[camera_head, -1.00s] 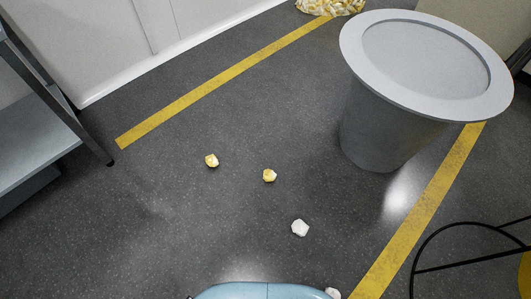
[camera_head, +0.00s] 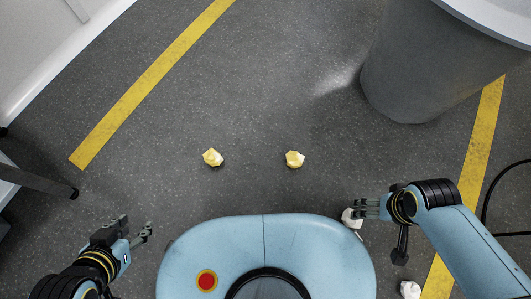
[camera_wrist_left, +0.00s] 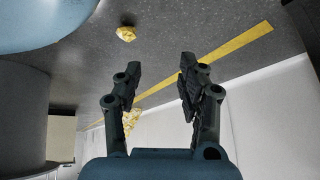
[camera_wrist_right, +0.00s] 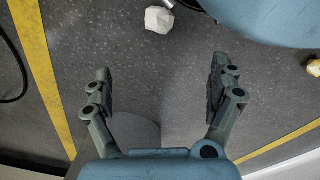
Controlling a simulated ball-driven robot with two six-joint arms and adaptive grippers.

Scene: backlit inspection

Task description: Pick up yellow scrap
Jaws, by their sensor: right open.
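Two yellow scraps lie on the dark floor ahead of my body in the head view, a left one (camera_head: 213,157) and a right one (camera_head: 294,159). A yellow scrap (camera_wrist_left: 126,33) shows beyond the fingers in the left wrist view, and one (camera_wrist_right: 314,67) sits at the right edge of the right wrist view. My left gripper (camera_head: 146,233) is open and empty, left of and nearer than the left scrap. My right gripper (camera_head: 362,209) is open, right of and nearer than the right scrap. It overlaps a white scrap (camera_head: 349,219) in the head view; the right wrist view shows that scrap (camera_wrist_right: 159,19) apart from the fingers.
A large grey bin (camera_head: 425,75) stands at the upper right. Another white scrap (camera_head: 410,289) lies at the lower right. Yellow floor stripes run left (camera_head: 150,84) and right (camera_head: 480,140). A rack leg (camera_head: 40,180) reaches in at left. The floor around the yellow scraps is clear.

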